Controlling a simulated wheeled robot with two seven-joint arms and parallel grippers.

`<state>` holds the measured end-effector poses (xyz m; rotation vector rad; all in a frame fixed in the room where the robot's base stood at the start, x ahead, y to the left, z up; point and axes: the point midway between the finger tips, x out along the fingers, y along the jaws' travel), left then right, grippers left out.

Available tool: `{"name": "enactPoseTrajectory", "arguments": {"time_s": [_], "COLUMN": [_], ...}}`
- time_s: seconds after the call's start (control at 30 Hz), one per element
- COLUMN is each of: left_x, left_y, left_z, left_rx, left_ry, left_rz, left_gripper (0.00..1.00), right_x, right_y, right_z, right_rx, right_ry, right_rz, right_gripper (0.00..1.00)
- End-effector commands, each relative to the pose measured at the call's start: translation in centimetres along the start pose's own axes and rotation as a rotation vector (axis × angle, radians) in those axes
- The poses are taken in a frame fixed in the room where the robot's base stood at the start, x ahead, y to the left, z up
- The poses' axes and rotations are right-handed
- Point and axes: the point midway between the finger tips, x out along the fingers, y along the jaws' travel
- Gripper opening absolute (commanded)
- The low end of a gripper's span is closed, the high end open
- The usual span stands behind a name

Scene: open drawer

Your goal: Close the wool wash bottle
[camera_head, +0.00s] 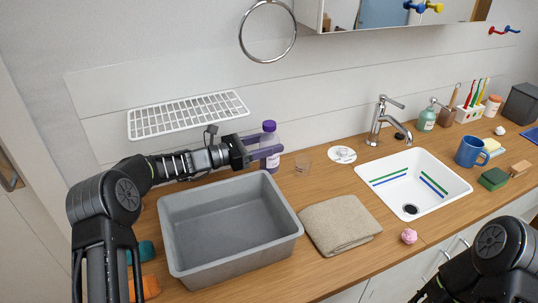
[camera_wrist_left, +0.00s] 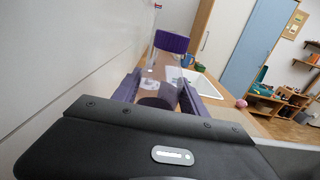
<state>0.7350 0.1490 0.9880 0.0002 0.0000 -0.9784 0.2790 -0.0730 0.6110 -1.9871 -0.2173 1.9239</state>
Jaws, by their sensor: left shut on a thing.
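The wool wash bottle (camera_head: 271,162) is clear, with dark purple contents low inside, and stands upright on the wooden counter near the back wall. Its purple cap (camera_head: 269,126) is on top; I cannot tell whether it is tight. My left gripper (camera_head: 266,149) reaches in from the left, with its purple fingers shut around the bottle's body below the cap. In the left wrist view the cap (camera_wrist_left: 171,41) rises above the fingers, and the bottle's clear body (camera_wrist_left: 160,70) is between them. My right arm shows at the lower right; its gripper is out of view.
A grey basin (camera_head: 180,240) stands in front of the bottle, below my left arm. A folded towel (camera_head: 338,224) and a white sink (camera_head: 440,182) lie further right. A white wire rack (camera_head: 188,115) is on the wall behind.

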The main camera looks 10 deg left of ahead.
Motion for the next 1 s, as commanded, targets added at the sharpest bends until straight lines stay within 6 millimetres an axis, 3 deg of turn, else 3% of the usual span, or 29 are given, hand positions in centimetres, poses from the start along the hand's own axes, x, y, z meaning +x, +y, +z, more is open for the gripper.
{"name": "enactPoseTrajectory", "arguments": {"time_s": [0.03, 0.2, 0.67, 0.7, 0.93, 1.0], "left_x": [0.0, 0.0, 0.0, 0.0, 0.0, 0.0], "left_y": [0.0, 0.0, 0.0, 0.0, 0.0, 0.0], "left_z": [-1.3, -3.4, -4.0, -3.9, -3.9, -3.9], "left_rx": [-0.001, 0.0, 0.0, 0.0, 0.0, 0.0], "left_ry": [-0.001, -0.001, -0.001, 0.0, 0.0, 0.0], "left_rz": [-0.001, -0.001, 0.0, 0.001, 0.0, 0.0], "left_gripper": [0.0, 0.0, 0.0, 0.53, 0.71, 0.72], "right_x": [0.9, 1.9, 2.2, 2.1, 2.1, 2.1], "right_y": [0.3, 0.7, 0.9, 0.8, 0.8, 0.8], "right_z": [0.0, 0.0, 0.0, 0.0, 0.0, 0.0], "right_rx": [0.0, 0.0, 0.0, 0.0, 0.0, 0.0], "right_ry": [0.0, 0.001, 0.001, 0.001, 0.001, 0.001], "right_rz": [0.0, 0.0, 0.0, 0.0, 0.0, 0.0], "right_gripper": [0.58, 0.58, 0.58, 0.58, 0.58, 0.58]}}
